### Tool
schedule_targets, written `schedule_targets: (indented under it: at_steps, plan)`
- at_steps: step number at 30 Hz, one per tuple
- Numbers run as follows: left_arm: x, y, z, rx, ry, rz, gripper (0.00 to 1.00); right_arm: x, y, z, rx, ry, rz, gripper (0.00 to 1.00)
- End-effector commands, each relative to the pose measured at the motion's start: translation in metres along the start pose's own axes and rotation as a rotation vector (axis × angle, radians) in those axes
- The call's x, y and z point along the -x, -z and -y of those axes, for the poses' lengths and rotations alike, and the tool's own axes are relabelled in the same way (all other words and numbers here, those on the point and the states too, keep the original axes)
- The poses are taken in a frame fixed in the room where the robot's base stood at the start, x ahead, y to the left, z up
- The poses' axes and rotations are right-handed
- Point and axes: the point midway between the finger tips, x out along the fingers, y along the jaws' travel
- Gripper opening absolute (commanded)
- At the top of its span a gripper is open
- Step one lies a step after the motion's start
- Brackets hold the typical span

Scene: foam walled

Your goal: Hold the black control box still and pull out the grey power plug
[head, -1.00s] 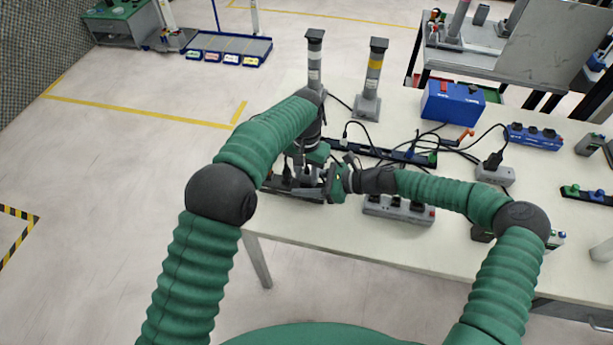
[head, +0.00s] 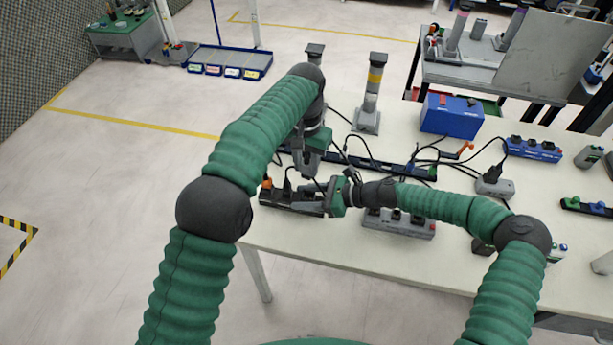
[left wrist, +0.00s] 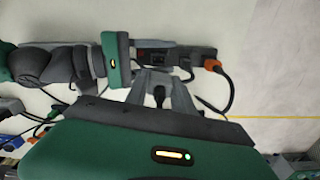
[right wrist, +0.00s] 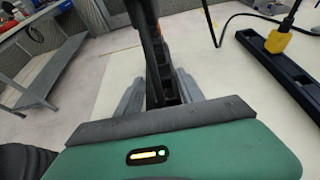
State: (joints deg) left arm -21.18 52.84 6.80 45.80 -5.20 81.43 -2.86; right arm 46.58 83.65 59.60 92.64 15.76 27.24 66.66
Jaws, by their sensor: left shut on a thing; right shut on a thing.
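The black control box (head: 290,202) lies at the near left edge of the table, with an orange plug (left wrist: 211,65) and a black plug (left wrist: 186,64) in it. My right gripper (head: 326,200) is shut on the box's right end; the box also shows between the fingers in the right wrist view (right wrist: 168,88). My left gripper (head: 308,172) is above and behind the box, shut on a dark-looking plug (left wrist: 158,95), which I take as the grey power plug. It appears clear of the box, and a socket (left wrist: 157,59) shows bare there.
A grey power strip (head: 399,224) lies right of the box. A long black rail (head: 385,163) with cables runs behind it. Two posts (head: 370,95) and a blue case (head: 452,114) stand farther back.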

Motion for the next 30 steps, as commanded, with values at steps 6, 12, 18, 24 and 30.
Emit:
schedule_targets:
  at_steps: [6, 12, 18, 24, 30]
  plan:
    - [0.005, 0.000, -0.001, -0.001, -0.001, 0.001, 0.00, 0.000, 0.000, 0.000, 0.000, 0.000, 0.000, 0.00]
    - [0.005, 0.000, -0.001, -0.001, -0.002, 0.001, 0.00, -0.001, -0.001, 0.000, 0.000, 0.001, 0.000, 0.62]
    - [0.005, 0.000, -0.001, -0.001, -0.002, 0.001, 0.00, 0.000, -0.001, 0.000, 0.001, 0.000, 0.000, 0.70]
    - [0.005, 0.000, -0.001, -0.001, -0.002, 0.001, 0.00, 0.003, -0.001, 0.000, 0.001, 0.001, 0.000, 0.70]
    - [0.005, 0.000, -0.001, -0.001, -0.001, 0.001, 0.00, 0.040, 0.000, 0.002, 0.000, 0.006, -0.001, 0.70]
